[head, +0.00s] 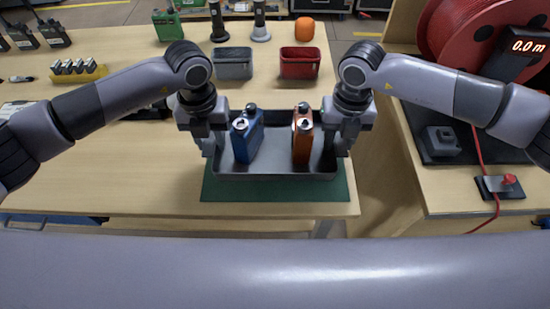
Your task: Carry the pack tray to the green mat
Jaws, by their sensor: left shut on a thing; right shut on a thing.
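The pack tray (275,174) is a dark grey open tray. A blue pack (247,137) and an orange-brown pack (302,137) stand in it, the blue one tilted. The tray is over the green mat (275,190), whose front and side edges show around it. I cannot tell whether the tray rests on the mat or hangs just above it. My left gripper (209,146) is shut on the tray's left end. My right gripper (342,146) is shut on its right end. The fingertips are partly hidden.
A grey bin (233,64) and a red bin (300,64) stand behind the tray. A second bench with a red reel (462,38) stands at right.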

